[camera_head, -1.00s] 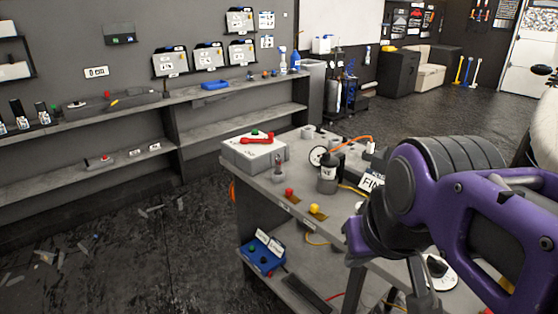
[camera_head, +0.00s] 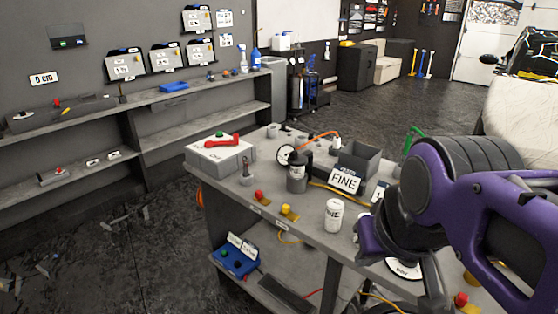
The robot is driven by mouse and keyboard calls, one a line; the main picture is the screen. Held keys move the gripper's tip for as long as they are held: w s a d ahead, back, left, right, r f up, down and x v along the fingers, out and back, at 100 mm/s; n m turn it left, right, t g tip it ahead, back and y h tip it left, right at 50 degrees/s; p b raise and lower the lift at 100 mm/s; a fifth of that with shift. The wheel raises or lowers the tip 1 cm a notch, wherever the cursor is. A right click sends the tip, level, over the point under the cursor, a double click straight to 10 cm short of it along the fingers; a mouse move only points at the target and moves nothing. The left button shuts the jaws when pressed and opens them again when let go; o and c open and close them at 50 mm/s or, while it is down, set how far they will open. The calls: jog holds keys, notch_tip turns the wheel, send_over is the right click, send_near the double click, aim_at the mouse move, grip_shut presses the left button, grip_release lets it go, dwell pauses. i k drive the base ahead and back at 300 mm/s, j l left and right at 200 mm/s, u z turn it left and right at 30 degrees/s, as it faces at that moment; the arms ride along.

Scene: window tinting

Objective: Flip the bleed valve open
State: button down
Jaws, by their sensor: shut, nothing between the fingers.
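A red lever-like handle (camera_head: 222,140) lies on top of a light grey box (camera_head: 218,157) at the table's far left corner, beside a small green knob (camera_head: 219,134). A red knob (camera_head: 259,196) and a yellow knob (camera_head: 287,209) sit at the table's front edge. No label I can read says which part is the bleed valve. My gripper (camera_head: 432,292) is at the lower right, below my purple arm, shut and empty. It is well to the right of the box and knobs. Its fingertips are partly hidden and near the bottom edge.
On the grey table (camera_head: 225,184) stand a dark canister (camera_head: 297,178), a gauge (camera_head: 285,154), a white can (camera_head: 333,215), a FINE sign (camera_head: 345,181) and an open grey bin (camera_head: 360,160). A blue tray (camera_head: 235,258) is on the lower shelf.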

aim_at(285, 208)
jog(key=k+l, duration=0.15)
jog(key=i+j+z, duration=0.1)
jog(key=i+j, duration=0.15)
jog(key=i+j+z, duration=0.1)
jog(key=j, duration=0.4)
jog(key=i+j, duration=0.3)
jog(key=k+l, duration=0.35)
jog(key=i+j, duration=0.1)
jog(key=j, duration=0.2)
jog(key=i+j, duration=0.1)
jog(key=j, duration=0.15)
jog(key=i, duration=0.2)
jog(key=j+z, duration=0.05)
